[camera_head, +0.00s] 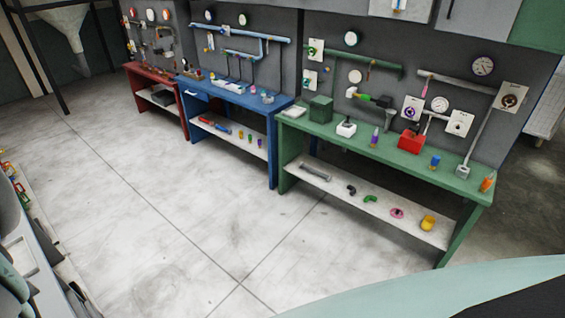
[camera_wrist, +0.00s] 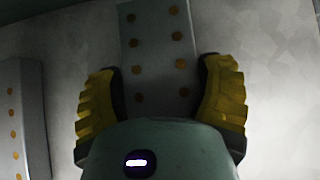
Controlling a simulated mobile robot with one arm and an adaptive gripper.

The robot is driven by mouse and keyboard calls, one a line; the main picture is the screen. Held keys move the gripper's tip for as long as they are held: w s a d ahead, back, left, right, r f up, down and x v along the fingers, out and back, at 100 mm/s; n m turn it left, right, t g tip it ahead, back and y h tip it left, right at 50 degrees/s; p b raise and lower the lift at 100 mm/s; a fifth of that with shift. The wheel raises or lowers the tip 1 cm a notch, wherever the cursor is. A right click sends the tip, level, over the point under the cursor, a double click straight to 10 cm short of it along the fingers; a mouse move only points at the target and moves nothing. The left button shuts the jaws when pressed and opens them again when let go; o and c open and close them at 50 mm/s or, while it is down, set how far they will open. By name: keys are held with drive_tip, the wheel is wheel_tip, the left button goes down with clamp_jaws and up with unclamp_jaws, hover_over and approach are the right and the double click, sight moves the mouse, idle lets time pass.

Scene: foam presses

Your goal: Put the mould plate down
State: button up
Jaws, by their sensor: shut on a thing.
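In the wrist view, the mould plate (camera_wrist: 155,45) is a grey slab with rows of copper-coloured round spots. My gripper (camera_wrist: 160,88) has ribbed yellow finger pads, one on each side of the plate, and is shut on it. The lower part is hidden behind my gripper's body. I cannot make out the held plate or my gripper in the head view.
A similar spotted grey plate (camera_wrist: 22,115) is at the left of the wrist view, apart from the held one. In the head view, green (camera_head: 475,186), blue (camera_head: 240,110) and red (camera_head: 150,75) benches line a panelled wall. The concrete floor (camera_head: 150,190) before them is clear.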

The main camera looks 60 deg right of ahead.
drive_tip(key=shift+a, duration=0.1)
drive_tip(key=o, duration=1.3)
drive_tip(key=shift+f, duration=0.1)
drive_tip(key=shift+c, duration=0.2)
drive_tip(key=shift+p+v, duration=0.45)
drive_tip(key=shift+v, duration=0.7)
drive_tip(key=shift+d+r, duration=0.4)
drive_tip(key=shift+r, duration=0.05)
drive_tip(key=shift+d+r, duration=0.15)
drive_tip(key=b+v, duration=0.4)
drive_tip(key=v, duration=0.4)
